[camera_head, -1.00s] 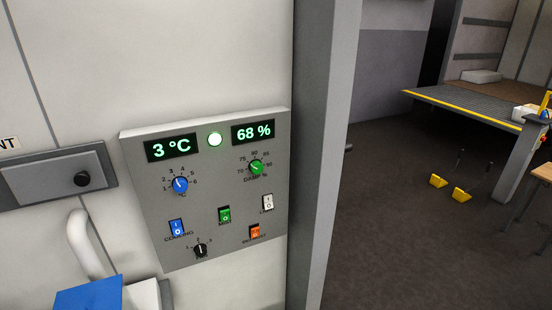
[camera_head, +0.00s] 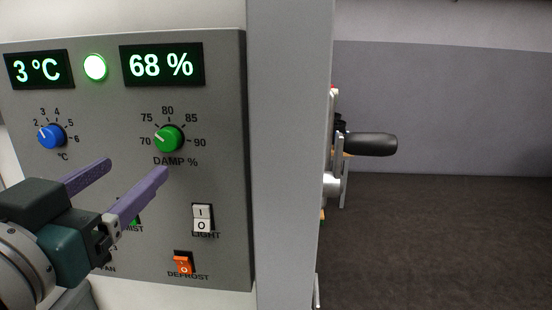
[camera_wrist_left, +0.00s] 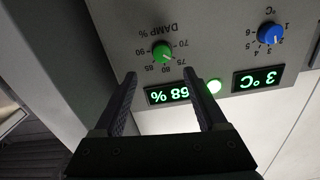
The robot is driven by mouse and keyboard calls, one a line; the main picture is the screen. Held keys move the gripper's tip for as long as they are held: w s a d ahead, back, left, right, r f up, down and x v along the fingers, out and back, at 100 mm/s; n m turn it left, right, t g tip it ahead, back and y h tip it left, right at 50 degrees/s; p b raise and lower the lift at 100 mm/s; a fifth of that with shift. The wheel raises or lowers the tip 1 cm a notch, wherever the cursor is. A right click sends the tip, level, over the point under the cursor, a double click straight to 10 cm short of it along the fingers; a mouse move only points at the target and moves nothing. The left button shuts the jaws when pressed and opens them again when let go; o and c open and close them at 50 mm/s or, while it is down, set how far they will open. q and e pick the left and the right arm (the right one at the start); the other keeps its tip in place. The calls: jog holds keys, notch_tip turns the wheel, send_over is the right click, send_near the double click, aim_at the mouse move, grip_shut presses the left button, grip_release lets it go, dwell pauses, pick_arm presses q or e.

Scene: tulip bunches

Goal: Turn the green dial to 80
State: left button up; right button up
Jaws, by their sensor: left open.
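The green dial (camera_head: 169,139) sits on the grey control panel under the 68 % display (camera_head: 162,65), with a scale from 70 to 90 marked DAMP %. Its pale pointer is turned to the left, around the 70 to 75 marks. My left gripper (camera_head: 136,168) is open and empty, its purple fingers reaching up towards the panel just below and left of the dial. In the left wrist view, which shows the panel upside down, the green dial (camera_wrist_left: 163,52) lies beyond the open fingertips (camera_wrist_left: 158,73), apart from them. My right gripper is not in view.
A blue dial (camera_head: 51,137) is left of the green one. A white LIGHT switch (camera_head: 202,217) and an orange DEFROST switch (camera_head: 183,263) are below. My gripper partly hides the green MIST switch. A grey post (camera_head: 290,150) and black handle (camera_head: 370,144) stand to the right.

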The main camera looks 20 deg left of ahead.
aim_at(165, 142)
pick_arm(q)
jog(key=p+x, duration=0.1)
jog(key=x, duration=0.3)
jog(key=p+x, duration=0.1)
jog(key=x, duration=0.3)
jog(key=shift+w+a+r, duration=0.1)
jog(key=shift+w+a, duration=0.1)
jog(key=shift+a, duration=0.05)
jog(key=shift+w, duration=0.5)
grip_shut()
